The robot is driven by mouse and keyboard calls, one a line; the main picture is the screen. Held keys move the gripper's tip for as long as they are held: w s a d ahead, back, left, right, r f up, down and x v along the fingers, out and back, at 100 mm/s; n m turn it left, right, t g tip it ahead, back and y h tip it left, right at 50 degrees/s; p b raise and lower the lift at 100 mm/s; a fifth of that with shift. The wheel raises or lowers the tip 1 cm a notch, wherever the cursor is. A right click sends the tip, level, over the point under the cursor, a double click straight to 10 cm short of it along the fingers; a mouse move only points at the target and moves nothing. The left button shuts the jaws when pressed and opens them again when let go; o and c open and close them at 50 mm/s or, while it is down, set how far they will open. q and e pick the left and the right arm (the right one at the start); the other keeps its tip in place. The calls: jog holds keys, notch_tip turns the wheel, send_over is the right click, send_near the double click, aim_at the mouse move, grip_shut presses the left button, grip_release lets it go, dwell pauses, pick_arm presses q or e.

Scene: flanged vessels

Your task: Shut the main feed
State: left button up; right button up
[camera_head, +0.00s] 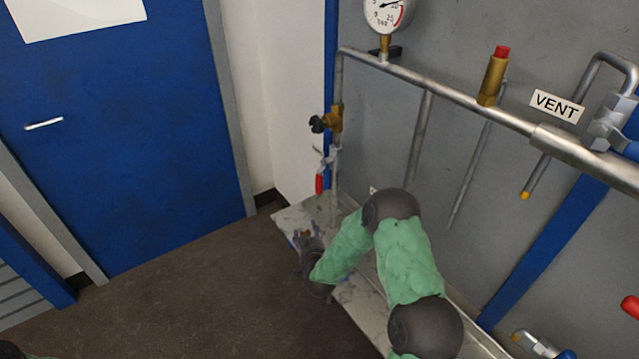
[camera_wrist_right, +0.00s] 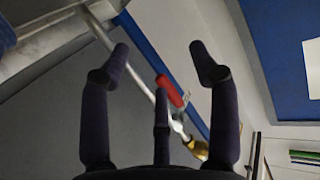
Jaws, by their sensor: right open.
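A ball valve with a red lever handle (camera_head: 319,183) sits low on the vertical pipe at the left end of the pipework. The handle hangs roughly straight down along the pipe. A brass valve (camera_head: 334,119) with a black knob (camera_head: 318,124) is just above it. No label naming the main feed is visible. My right gripper (camera_head: 303,237) is below the red lever, apart from it. In the right wrist view my right gripper (camera_wrist_right: 158,58) is open and empty, with the red lever (camera_wrist_right: 170,91) visible beyond the fingers. My left gripper is out of view.
A pressure gauge (camera_head: 388,12), a red-capped brass fitting (camera_head: 493,76) and a VENT label (camera_head: 556,106) are along the upper pipe. Blue-handled valves (camera_head: 628,146) are at the right edge. A metal tray (camera_head: 365,305) lies below. A blue door (camera_head: 120,130) stands left; the floor before it is clear.

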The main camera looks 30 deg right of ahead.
aim_at(321, 187)
jog(key=w+d+r+m+t+h, duration=0.1)
jog(key=w+d+r+t+h, duration=0.1)
jog(key=d+r+h, duration=0.35)
jog(key=shift+y, duration=0.85)
jog(key=w+d+r, duration=0.1)
jog(key=w+d, duration=0.1)
jog(key=w, duration=0.1)
jog(key=w+d+r+b, duration=0.1)
jog(key=w+d, duration=0.1)
jog(key=w, duration=0.1)
jog(key=w+d+b, duration=0.1)
jog(key=w, duration=0.1)
jog(key=shift+w+d+r, duration=0.4)
grip_shut()
